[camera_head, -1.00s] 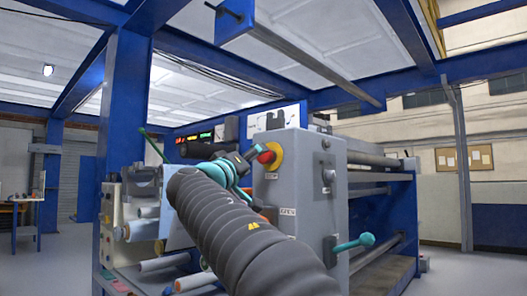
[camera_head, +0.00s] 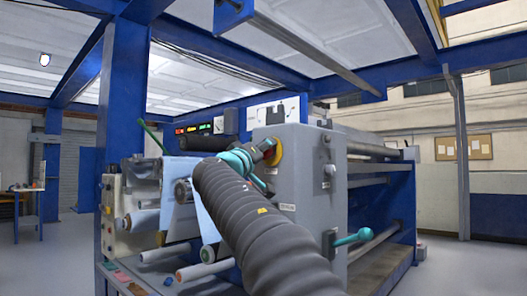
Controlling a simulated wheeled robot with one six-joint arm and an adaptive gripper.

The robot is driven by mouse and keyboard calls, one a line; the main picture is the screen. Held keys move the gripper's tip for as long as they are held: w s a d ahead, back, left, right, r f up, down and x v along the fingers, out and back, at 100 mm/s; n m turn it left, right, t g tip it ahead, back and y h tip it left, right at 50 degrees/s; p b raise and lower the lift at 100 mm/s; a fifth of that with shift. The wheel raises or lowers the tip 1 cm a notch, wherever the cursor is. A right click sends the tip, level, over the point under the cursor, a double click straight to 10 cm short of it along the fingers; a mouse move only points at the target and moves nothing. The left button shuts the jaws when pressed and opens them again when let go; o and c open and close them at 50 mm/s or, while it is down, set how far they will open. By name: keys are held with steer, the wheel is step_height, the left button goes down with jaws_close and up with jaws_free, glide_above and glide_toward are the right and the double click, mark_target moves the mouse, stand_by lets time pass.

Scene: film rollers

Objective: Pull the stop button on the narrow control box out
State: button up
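The grey upright control box (camera_head: 300,185) stands at the centre, in front of the roller machine. A red stop button (camera_head: 270,155) on a yellow round plate (camera_head: 278,151) sits high on its left-hand face. My gripper (camera_head: 265,150), with teal parts, is at the button and overlaps its left side. The fingertips are small and partly hidden, so I cannot tell whether they touch or grip the button. My dark ribbed arm runs up from the bottom and covers the lower left of the box.
Several rollers and a pale film sheet (camera_head: 180,198) lie left of my arm. A beige panel (camera_head: 112,215) with knobs stands further left. Open floor (camera_head: 455,265) lies at the right.

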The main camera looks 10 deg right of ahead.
jaws_close()
steer(key=shift+s+a+b, duration=0.3)
steer(key=shift+a+b, duration=0.2)
steer(key=shift+b, duration=0.15)
steer(key=o, duration=0.5)
jaws_free()
steer(key=o, duration=0.4)
steer(key=shift+s+a, duration=0.1)
steer(key=shift+a, duration=0.1)
steer(key=shift+d, duration=0.1)
steer(key=v, duration=1.2)
